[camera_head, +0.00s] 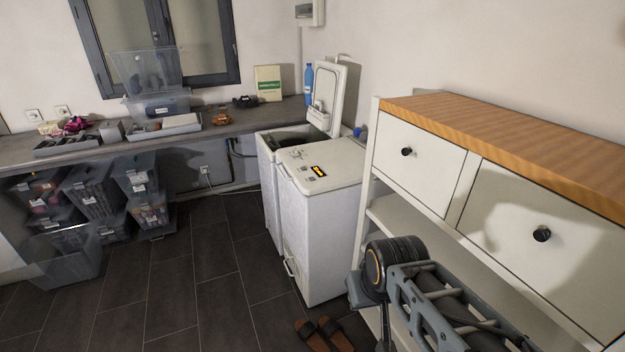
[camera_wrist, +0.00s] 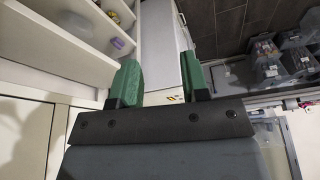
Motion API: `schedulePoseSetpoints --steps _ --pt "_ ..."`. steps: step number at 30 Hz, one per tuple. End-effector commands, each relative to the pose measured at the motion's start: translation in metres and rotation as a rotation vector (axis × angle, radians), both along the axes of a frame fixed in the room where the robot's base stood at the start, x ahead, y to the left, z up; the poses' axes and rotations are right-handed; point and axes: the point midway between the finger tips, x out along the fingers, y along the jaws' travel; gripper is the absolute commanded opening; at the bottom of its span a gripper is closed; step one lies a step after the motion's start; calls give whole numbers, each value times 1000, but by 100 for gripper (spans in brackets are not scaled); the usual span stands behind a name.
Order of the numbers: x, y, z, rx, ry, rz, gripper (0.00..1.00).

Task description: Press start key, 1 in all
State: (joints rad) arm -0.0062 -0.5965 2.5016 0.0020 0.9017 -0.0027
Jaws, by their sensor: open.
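Two white toploaders stand side by side in the head view. I cannot make out which mark is the start key. In the wrist view my gripper (camera_wrist: 162,82) has two green fingers spread apart with nothing between them. A white toploader body (camera_wrist: 161,40) shows beyond them, at a distance. The fingers are not visible in the head view.
A white shelf unit (camera_head: 413,225) with drawers and a wooden top stands at right, close to my arm. A grey counter (camera_head: 235,124) runs along the back. Plastic bins (camera_head: 95,190) stand below it. Sandals (camera_head: 323,335) lie on the otherwise open dark floor.

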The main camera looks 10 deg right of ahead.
Motion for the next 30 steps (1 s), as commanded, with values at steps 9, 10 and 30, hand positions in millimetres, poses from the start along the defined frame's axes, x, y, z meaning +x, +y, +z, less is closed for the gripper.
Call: schedulePoseSetpoints --steps 9,10,30 --pt "0 0 0 0 0 0 11" --pt "0 0 0 0 0 0 8" --pt "0 0 0 0 0 0 0"
